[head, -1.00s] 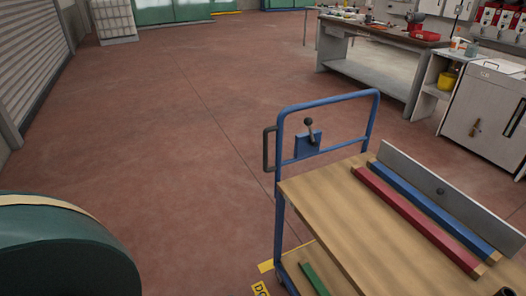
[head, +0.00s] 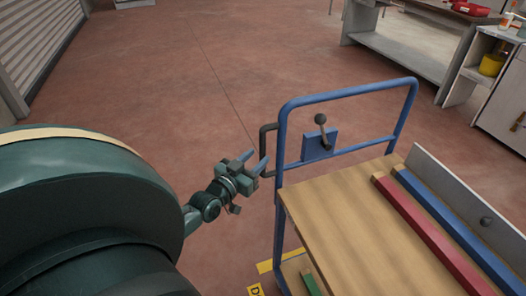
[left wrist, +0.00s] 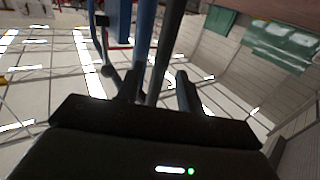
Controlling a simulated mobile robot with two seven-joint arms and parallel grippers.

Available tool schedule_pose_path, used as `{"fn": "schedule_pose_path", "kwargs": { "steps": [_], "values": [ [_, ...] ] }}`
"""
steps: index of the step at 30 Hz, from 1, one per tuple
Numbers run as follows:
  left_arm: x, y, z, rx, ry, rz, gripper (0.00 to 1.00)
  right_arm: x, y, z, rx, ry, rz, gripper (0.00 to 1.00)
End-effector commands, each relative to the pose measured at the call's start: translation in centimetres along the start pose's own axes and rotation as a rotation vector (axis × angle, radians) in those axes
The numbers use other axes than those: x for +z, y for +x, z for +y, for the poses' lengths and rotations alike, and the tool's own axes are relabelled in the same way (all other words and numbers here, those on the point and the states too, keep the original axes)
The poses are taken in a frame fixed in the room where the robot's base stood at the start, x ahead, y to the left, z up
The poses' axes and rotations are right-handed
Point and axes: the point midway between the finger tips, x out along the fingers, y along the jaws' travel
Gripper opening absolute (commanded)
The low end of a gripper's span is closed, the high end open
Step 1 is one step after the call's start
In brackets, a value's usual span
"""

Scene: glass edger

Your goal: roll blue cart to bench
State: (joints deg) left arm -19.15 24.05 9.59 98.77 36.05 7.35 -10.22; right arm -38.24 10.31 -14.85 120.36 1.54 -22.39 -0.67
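The blue cart has a blue tube frame (head: 345,92) and a wooden deck (head: 335,215). A dark side handle (head: 264,142) sticks out left of its near post, and a black-knobbed lever (head: 322,130) sits on a blue plate. My left gripper (head: 253,161) is just left of the handle, fingers apart and pointing at it. In the left wrist view a dark bar (left wrist: 168,45) runs up between the open fingers (left wrist: 160,88), with a blue post (left wrist: 144,35) beside it. I cannot tell whether they touch it. The grey workbench (head: 405,50) stands at the back right. My right gripper is out of view.
A red bar (head: 425,235), a blue bar (head: 450,225) and an upright grey panel (head: 465,200) are on the deck. A white cabinet (head: 503,100) stands at right. Open red floor (head: 190,80) lies beyond.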

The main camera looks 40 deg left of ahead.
Motion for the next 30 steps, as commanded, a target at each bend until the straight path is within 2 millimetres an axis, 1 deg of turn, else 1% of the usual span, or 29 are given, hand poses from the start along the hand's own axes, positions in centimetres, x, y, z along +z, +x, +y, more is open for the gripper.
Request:
{"fn": "schedule_pose_path", "kwargs": {
  "steps": [1, 3, 7, 12, 19, 20, 30],
  "values": [
    [-0.1, 1.0, 0.0, 0.000, 0.000, 0.002, 0.37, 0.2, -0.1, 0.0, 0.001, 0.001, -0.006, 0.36],
    [-0.1, 2.0, 0.0, 0.000, 0.000, 0.002, 0.37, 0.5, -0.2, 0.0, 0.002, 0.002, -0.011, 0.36],
    [0.0, 3.3, 0.0, 0.000, 0.000, 0.000, 0.37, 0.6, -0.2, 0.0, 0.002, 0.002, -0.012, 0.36],
    [0.0, 4.0, 0.0, 0.000, 0.001, -0.001, 0.37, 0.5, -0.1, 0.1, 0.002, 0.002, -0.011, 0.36],
    [0.0, 4.0, 0.0, 0.001, 0.001, -0.002, 0.37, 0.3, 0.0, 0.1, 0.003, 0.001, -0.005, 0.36],
    [0.0, 4.0, 0.0, 0.001, 0.001, -0.002, 0.36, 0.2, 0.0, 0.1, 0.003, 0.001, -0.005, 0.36],
    [0.0, 4.0, 0.0, 0.000, 0.000, -0.001, 0.08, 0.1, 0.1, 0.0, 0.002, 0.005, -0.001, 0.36]
  ]
}}
